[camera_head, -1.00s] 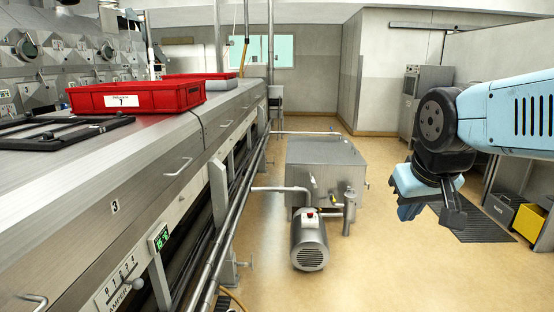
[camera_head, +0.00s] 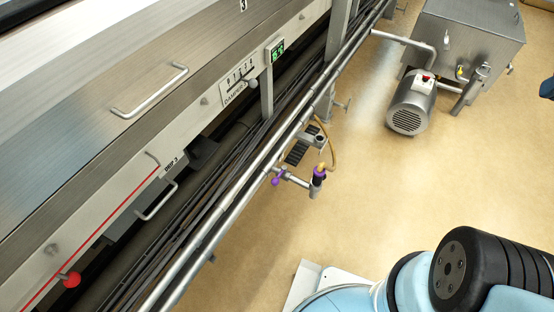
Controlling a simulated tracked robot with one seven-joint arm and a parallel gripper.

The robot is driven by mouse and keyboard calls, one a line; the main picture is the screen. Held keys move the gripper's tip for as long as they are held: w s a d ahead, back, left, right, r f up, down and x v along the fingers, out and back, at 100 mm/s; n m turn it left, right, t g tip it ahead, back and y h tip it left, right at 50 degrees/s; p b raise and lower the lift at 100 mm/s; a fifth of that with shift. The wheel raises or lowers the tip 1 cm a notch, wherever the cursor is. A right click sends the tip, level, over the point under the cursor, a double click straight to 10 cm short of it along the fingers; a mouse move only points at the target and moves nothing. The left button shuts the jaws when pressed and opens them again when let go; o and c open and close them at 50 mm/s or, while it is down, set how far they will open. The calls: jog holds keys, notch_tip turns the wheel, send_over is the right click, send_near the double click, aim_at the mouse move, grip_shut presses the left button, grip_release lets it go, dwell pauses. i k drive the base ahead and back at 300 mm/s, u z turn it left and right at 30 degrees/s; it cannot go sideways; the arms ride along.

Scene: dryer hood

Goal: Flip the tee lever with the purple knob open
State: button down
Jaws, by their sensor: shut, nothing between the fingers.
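A small tee fitting (camera_head: 296,180) branches off the long metal pipe along the machine's side, near the middle of the head view. A purple knob (camera_head: 276,181) sits at its left, close to the pipe. A second purple part, a collar (camera_head: 319,172), sits at its right end beside a yellow-tan hose. The lever itself is too small to tell its angle clearly. My gripper's fingers are not visible. Part of my arm fills the lower right, well apart from the tee, and a dark blue piece is cut off at the right edge.
The steel machine side with handles (camera_head: 150,92) and a red knob (camera_head: 72,280) lies left of the pipes. A motor pump (camera_head: 410,104) and a steel tank (camera_head: 466,40) stand at the upper right. The tan floor right of the tee is clear.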

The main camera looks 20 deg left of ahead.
aim_at(275, 181)
jog(key=u, duration=1.5)
jog(key=k, duration=0.9)
jog(key=u, duration=0.05)
jog(key=i, duration=0.9)
jog(key=z, duration=0.1)
